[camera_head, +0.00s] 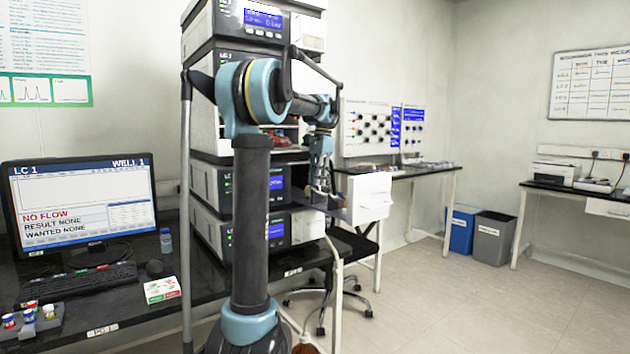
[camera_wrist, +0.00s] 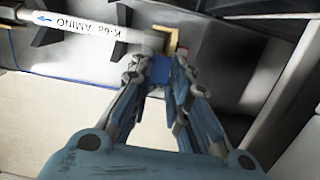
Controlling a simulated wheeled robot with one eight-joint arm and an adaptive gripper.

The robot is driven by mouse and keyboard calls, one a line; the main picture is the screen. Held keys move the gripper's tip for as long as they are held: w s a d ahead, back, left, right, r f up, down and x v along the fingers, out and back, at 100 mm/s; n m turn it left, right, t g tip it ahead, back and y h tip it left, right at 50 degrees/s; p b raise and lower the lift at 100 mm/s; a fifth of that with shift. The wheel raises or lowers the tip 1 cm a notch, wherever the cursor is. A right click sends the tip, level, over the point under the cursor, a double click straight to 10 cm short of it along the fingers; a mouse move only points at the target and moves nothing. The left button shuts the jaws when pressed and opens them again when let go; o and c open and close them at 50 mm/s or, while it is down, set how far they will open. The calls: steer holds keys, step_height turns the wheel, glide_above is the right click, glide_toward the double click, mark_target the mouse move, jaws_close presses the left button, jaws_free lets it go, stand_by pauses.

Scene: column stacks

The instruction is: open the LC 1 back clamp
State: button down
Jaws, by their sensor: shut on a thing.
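In the wrist view, a white column (camera_wrist: 95,27) labelled "K-68 AMINO", with a blue arrow, runs in from the left. Its grey end meets a yellow clamp piece (camera_wrist: 171,35), the back clamp as far as I can tell. My gripper (camera_wrist: 165,60) is at this clamp, with its fingers drawn together on it. The held part is mostly hidden between the fingertips, where a small blue patch shows. In the head view my gripper (camera_head: 322,190) is at the right side of the LC 1 stack (camera_head: 225,195); the clamp cannot be made out there.
A white door or panel (camera_head: 369,198) stands out just right of my gripper. The monitor (camera_head: 85,205) reads "LC 1" and "NO FLOW". A vial rack (camera_head: 30,322) sits on the left bench. Open floor (camera_head: 480,310) lies to the right.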

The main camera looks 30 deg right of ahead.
steer(key=c, duration=1.5)
jaws_free()
steer(key=r, duration=0.4)
steer(key=d+r, duration=0.1)
steer(key=r, duration=0.6)
steer(key=shift+w+d+r, duration=0.15)
steer(key=shift+d+r, duration=0.25)
